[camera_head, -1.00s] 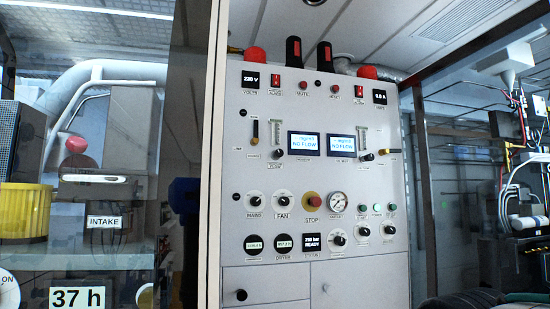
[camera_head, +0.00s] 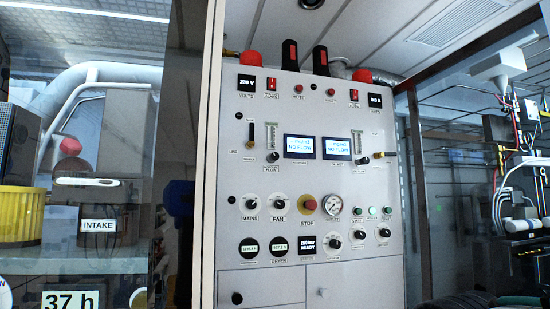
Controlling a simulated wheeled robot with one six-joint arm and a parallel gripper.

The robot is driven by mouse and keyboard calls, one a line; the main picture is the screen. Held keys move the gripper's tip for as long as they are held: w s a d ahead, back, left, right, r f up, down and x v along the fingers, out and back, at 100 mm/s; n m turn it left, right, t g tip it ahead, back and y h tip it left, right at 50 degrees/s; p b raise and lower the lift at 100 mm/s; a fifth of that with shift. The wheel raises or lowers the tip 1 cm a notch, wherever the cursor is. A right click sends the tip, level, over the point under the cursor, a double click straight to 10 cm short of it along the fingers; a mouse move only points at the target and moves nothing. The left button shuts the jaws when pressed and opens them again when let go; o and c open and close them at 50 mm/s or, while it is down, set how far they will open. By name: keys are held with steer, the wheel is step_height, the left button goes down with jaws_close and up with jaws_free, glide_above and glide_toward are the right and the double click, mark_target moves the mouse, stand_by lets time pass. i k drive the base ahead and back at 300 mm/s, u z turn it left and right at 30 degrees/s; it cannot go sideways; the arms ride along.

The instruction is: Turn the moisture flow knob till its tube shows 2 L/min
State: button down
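The light grey fill panel (camera_head: 300,185) stands upright in the middle of the head view. A small black knob (camera_head: 272,157), which I take to be the moisture flow knob, sits below the left clear flow tube (camera_head: 271,134); the label under it is too small to read surely. The tube's scale and float level cannot be read. The left display (camera_head: 299,147) beside it reads "NO FLOW". A similar right tube (camera_head: 357,142) and black knob (camera_head: 364,160) sit by the right display (camera_head: 337,148), also "NO FLOW". My gripper is not in view, and nothing visible touches either knob.
A pale post (camera_head: 212,150) and glazed cabinet stand left. Equipment with cables (camera_head: 520,140) stands right. Dark rounded shapes lie at lower right.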

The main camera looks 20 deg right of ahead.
mark_target(274, 156)
steer(key=k, duration=1)
steer(key=z, duration=1.7)
steer(key=i, duration=1.4)
steer(key=u, duration=2.35)
steer(key=i, duration=0.5)
steer(key=z, duration=0.05)
